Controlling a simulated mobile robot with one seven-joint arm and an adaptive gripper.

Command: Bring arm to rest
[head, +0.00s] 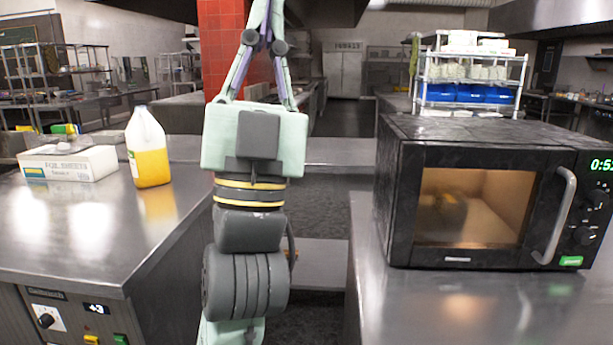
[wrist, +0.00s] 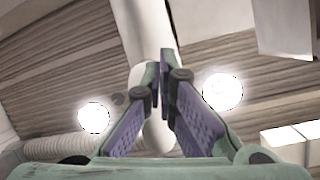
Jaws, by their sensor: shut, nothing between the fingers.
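My arm stands raised in the middle of the head view, with my gripper (head: 264,35) pointing up. The pale green gripper body is below the fingers, and the fingertips run up to the top edge of that view. In the wrist view my gripper (wrist: 162,85) shows its two purple-lined fingers close together at the tips, with nothing held between them. Behind them are the ceiling, a pale pipe (wrist: 146,40) and bright round lamps.
A black microwave (head: 480,135) stands on the right steel counter (head: 450,310). A jug of yellow liquid (head: 148,150) and a white box (head: 68,163) stand on the left counter (head: 60,235). A rack with blue bins (head: 470,94) is behind the microwave. A floor gap separates the counters.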

